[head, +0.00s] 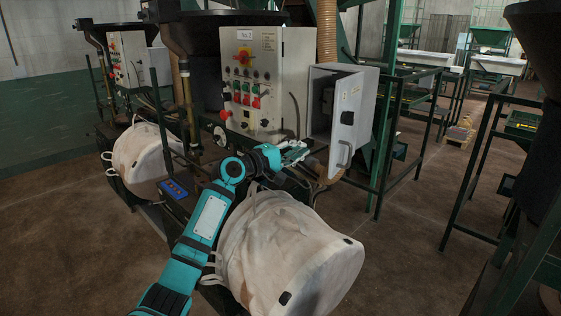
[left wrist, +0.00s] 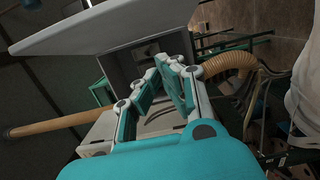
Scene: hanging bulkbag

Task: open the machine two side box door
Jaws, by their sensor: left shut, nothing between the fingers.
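The grey side box (head: 322,72) is fixed to the right of the machine's control panel (head: 268,85). Its door (head: 352,120) stands ajar, swung outward, with the dark interior showing at its left. The door has a curved handle (head: 345,156) near its lower edge. My left gripper (head: 300,150) is below and left of the door, apart from the handle, with its fingers shut and empty. In the left wrist view, the shut fingers (left wrist: 170,65) point toward the open box (left wrist: 127,65), and the door (left wrist: 105,27) spreads across the upper left. My right gripper is not in view.
Green frames (head: 392,150) stand to the right. Open floor (head: 420,235) lies right of the bag.

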